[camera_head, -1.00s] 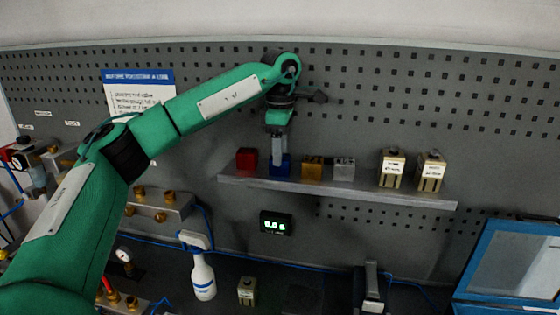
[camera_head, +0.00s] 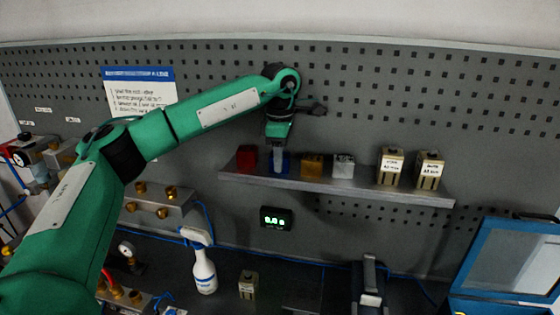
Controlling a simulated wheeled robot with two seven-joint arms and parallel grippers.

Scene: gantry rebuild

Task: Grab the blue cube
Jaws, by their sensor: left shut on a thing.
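The blue cube (camera_head: 286,162) is on the grey shelf (camera_head: 350,189), between a red cube (camera_head: 247,158) and a gold cube (camera_head: 312,165). My left gripper (camera_head: 278,160) points down over it, fingers at the cube, and is shut on it. The gripper hides much of the cube's front, and I cannot tell whether the cube is clear of the shelf. My right gripper is not in view.
A silver cube (camera_head: 343,166) and two beige blocks (camera_head: 391,167) (camera_head: 429,170) stand to the right on the shelf. Below are a small green-digit display (camera_head: 276,218), a spray bottle (camera_head: 204,268) and a blue-framed case (camera_head: 510,265). Pegboard (camera_head: 420,100) stands behind.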

